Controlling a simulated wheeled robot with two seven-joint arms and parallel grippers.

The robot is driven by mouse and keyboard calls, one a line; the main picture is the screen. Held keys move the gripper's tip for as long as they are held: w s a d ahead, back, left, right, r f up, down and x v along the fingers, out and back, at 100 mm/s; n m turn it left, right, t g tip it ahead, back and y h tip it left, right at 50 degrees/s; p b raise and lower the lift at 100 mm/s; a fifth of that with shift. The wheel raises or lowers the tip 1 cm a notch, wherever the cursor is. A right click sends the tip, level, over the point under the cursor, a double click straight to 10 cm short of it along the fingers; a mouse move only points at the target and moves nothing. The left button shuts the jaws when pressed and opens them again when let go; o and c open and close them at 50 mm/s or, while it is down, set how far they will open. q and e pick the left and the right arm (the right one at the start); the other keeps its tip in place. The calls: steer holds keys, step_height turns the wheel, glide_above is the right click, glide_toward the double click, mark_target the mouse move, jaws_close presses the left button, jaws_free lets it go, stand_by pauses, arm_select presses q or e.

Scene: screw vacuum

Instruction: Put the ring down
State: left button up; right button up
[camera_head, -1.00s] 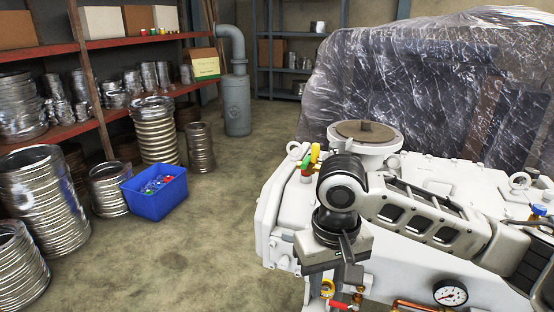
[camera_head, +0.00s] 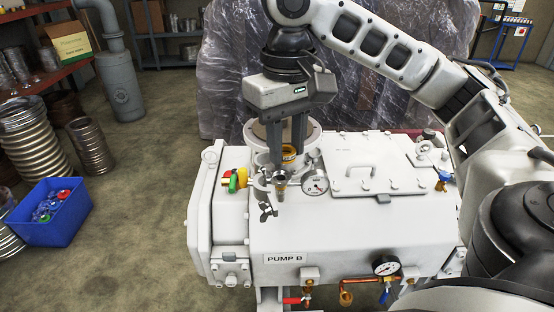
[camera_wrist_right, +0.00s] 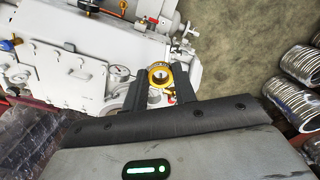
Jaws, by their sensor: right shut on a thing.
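A gold-coloured ring (camera_head: 289,152) is between the fingertips of my right gripper (camera_head: 287,160), above the top of the white pump. The ring also shows in the right wrist view (camera_wrist_right: 155,70), held between the two dark fingers of the gripper (camera_wrist_right: 161,88). The right gripper is shut on it and points down. The white pump marked PUMP B (camera_head: 345,235) stands below, with a round flange (camera_head: 254,134) behind the fingers. A small metal port (camera_head: 280,185) is just under the gripper. Whether the ring touches anything below is unclear. My left gripper is not in view.
A pressure gauge (camera_head: 315,181) stands close to the right of the fingers. A metal clamp (camera_head: 268,212) and coloured valve handles (camera_head: 234,180) are near, left of the gauge. A blue bin (camera_head: 48,212) stands on the floor at left. The lid area at right is flat.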

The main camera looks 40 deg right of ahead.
steer(key=w+d+f, duration=0.2)
steer(key=w+d, duration=0.1)
steer(key=w, duration=0.1)
glide_above(282, 178)
steer(key=f, duration=0.5)
steer(key=shift+s+a, duration=0.4)
steer(key=shift+w+d+f, duration=0.2)
steer(key=shift+w+f, duration=0.1)
steer(key=shift+f, duration=0.2)
step_height(282, 178, down, 3)
steer(key=shift+w+d+f, duration=0.1)
steer(key=shift+w+d, duration=0.05)
steer(key=shift+f, duration=0.15)
steer(key=shift+f, duration=0.55)
